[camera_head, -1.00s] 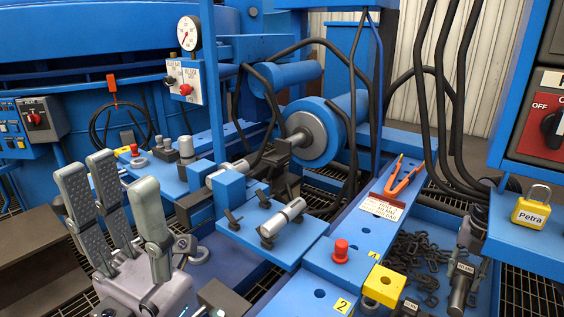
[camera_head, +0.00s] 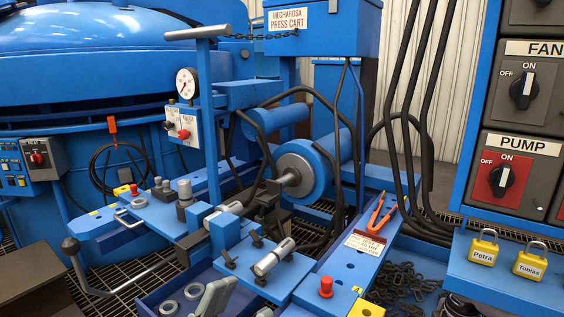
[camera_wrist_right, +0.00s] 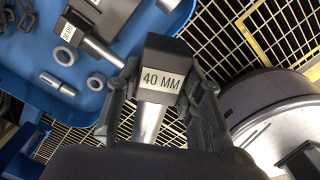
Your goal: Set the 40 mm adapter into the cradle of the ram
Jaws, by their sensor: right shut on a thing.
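The 40 mm adapter (camera_wrist_right: 162,83), a dark block with a white "40 MM" label and a silver shank, is between the fingers of my right gripper (camera_wrist_right: 160,100) in the right wrist view. That gripper is shut on it. In the head view, the ram (camera_head: 297,173) is a silver round face and rod on a blue cylinder. A dark fitting (camera_head: 268,196) is at the rod's front; I cannot tell whether it is the cradle.
A silver pin (camera_head: 274,257) lies between black pegs on the blue plate. A red button (camera_head: 326,286), orange-handled pliers (camera_head: 378,214) and hanging black hoses (camera_head: 410,130) are nearby. A blue tray (camera_wrist_right: 115,45) in the wrist view holds another labelled adapter (camera_wrist_right: 85,35) and rings.

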